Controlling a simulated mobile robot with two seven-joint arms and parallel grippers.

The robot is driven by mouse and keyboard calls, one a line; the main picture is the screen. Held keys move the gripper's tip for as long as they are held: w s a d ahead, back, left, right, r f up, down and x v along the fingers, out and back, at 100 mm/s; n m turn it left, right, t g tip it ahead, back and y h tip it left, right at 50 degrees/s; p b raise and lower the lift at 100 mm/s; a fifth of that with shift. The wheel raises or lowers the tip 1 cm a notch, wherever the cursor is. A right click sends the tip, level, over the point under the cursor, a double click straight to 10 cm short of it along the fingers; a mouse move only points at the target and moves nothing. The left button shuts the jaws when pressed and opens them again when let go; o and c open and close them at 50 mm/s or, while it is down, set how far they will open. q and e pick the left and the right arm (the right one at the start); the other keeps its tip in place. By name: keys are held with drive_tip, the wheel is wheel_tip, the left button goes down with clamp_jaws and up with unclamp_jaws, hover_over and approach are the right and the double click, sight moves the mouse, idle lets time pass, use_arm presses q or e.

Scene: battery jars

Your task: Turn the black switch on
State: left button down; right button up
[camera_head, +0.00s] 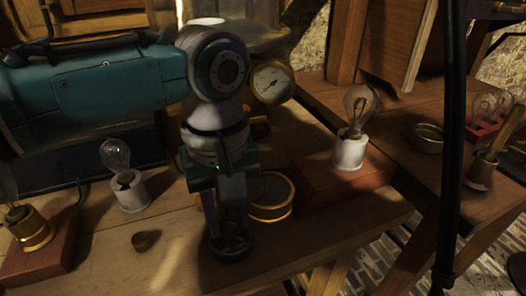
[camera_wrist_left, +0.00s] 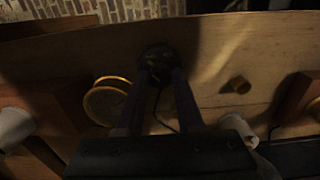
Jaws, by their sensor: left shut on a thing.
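The black switch (camera_head: 231,249) sits on the wooden table near its front edge, with a round dark base. My left gripper (camera_head: 226,225) points down over it and is shut on its upper part, which the fingers mostly hide. In the left wrist view the black switch (camera_wrist_left: 157,55) shows at the tips of the left gripper's fingers (camera_wrist_left: 160,75), and a thin dark wire runs beside it. I cannot tell from these frames which position the switch is in. My right gripper is not in view.
A brass-rimmed gauge (camera_head: 270,194) lies just right of the switch. A bulb in a white socket (camera_head: 349,149) stands on a reddish wooden block. Another bulb in a white socket (camera_head: 129,186) and a small brass knob (camera_head: 145,240) are to the left. The table's front edge is close.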

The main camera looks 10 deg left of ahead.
use_arm(q)
drive_tip(key=m+p, duration=0.2)
drive_tip(key=m, duration=0.1)
drive_tip(key=shift+r, duration=0.1)
drive_tip(key=m+p, duration=0.1)
drive_tip(key=m, duration=0.3)
drive_tip(key=shift+p, duration=0.35)
drive_tip(key=m+p, duration=0.1)
drive_tip(key=m, duration=0.4)
drive_tip(key=shift+m, duration=0.3)
drive_tip(key=m, duration=0.5)
drive_tip(key=shift+m, duration=0.3)
drive_tip(key=c, duration=0.5)
unclamp_jaws()
drive_tip(key=shift+c, duration=0.2)
